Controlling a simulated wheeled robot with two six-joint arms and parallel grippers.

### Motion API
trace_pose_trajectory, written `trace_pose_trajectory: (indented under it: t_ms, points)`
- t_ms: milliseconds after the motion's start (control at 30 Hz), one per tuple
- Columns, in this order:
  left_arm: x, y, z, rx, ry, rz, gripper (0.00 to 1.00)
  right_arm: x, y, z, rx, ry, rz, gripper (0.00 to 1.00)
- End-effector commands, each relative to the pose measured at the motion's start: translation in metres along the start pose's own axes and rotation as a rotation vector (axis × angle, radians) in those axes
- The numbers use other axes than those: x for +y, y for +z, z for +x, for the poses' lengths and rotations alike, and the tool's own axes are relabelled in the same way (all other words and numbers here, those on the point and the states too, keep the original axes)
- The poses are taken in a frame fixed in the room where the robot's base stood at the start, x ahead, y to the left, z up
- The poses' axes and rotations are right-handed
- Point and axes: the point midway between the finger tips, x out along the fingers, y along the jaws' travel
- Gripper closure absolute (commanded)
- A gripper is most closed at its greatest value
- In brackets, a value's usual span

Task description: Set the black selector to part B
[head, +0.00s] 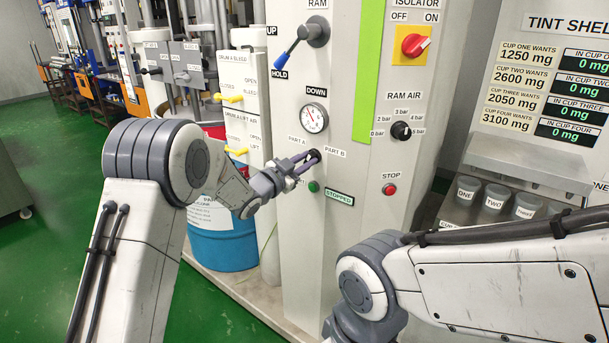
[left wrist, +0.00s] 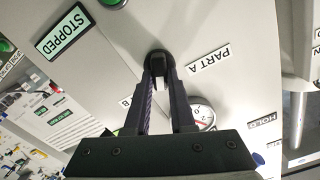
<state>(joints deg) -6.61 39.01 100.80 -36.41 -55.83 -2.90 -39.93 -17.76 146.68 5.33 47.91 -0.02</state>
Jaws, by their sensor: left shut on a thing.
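The black selector (head: 315,155) is on the pale machine panel, between the PART A label (head: 297,142) and the PART B label (head: 335,153). My left gripper (head: 310,160) reaches it from the left and is shut on it. In the left wrist view the two fingers close around the selector (left wrist: 158,60), with the PART A label (left wrist: 209,59) to the right and the other label mostly hidden behind a finger. The fingers cover much of the selector, so I cannot tell which way it points. My right gripper is out of view.
A green button (head: 313,186) and a STOPPED display (head: 340,198) are just below. A gauge (head: 314,118) is above. A black RAM AIR knob (head: 401,131), red STOP button (head: 389,189) and red isolator (head: 415,45) are to the right. A blue drum (head: 220,235) stands left.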

Motion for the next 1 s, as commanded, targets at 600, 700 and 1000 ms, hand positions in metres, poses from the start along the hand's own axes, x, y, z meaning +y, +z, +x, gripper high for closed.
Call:
trace_pose_trajectory:
  t_ms: [600, 700, 1000]
  points:
    - [0.0, 0.004, -0.001, -0.007, -0.005, 0.334, 1.0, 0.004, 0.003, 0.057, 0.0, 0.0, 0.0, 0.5]
    - [-0.001, 0.004, -0.001, -0.008, -0.005, 0.348, 1.0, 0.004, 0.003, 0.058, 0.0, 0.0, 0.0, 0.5]
    - [-0.001, 0.003, -0.001, -0.009, -0.004, 0.357, 1.0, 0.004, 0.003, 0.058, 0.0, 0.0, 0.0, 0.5]
